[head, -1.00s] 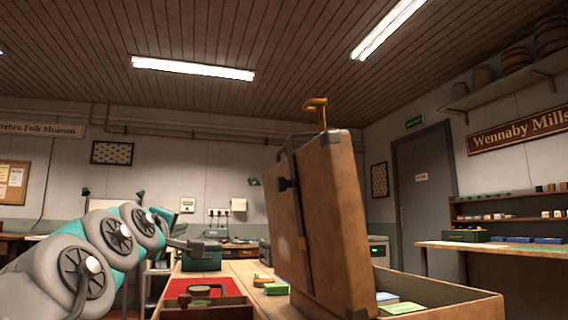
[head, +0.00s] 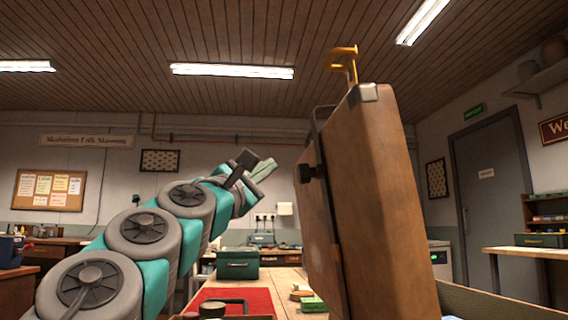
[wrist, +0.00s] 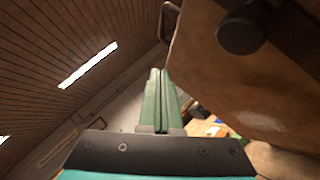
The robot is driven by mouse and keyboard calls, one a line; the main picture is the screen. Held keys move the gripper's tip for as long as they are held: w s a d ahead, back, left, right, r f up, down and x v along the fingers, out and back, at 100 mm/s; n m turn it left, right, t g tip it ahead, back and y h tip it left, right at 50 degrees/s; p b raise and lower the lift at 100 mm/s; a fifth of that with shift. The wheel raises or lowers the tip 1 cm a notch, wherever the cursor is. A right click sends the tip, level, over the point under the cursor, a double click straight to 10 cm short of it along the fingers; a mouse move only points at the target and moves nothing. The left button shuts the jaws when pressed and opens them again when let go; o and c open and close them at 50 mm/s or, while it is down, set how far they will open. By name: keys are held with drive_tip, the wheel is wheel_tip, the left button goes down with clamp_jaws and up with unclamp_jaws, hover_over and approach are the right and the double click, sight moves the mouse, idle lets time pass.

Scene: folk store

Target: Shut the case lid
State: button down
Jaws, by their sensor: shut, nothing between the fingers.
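The brown case lid (head: 375,210) stands raised, close to upright and tilted, at the centre right of the head view. A grey metal corner caps its top, and a dark latch knob and handle sit on its left side. In the wrist view the lid (wrist: 240,75) fills the upper right, with the dark knob near the top. The case's lower part (head: 500,302) shows only as an edge at the bottom right. My gripper (head: 268,166) is shut and empty, raised to the left of the lid. Its green fingers (wrist: 157,75) lie together beside the lid, apart from it in the picture.
A wooden table (head: 285,278) holds a red mat (head: 255,297), a green box (head: 238,264) and small green items (head: 313,304). A yellow-handled object (head: 344,62) shows above the lid's top. Open air lies between my arm and the lid.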

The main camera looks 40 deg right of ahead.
approach(307, 139)
drive_tip(key=w+d, duration=0.2)
drive_tip(key=w, duration=0.2)
drive_tip(key=d+r, duration=0.1)
drive_tip(key=s+d+r, duration=0.1)
drive_tip(key=shift+s+d+r, duration=0.2)
drive_tip(key=shift+s+d, duration=0.05)
drive_tip(key=shift+s, duration=0.05)
drive_tip(key=shift+s+d+r, duration=0.15)
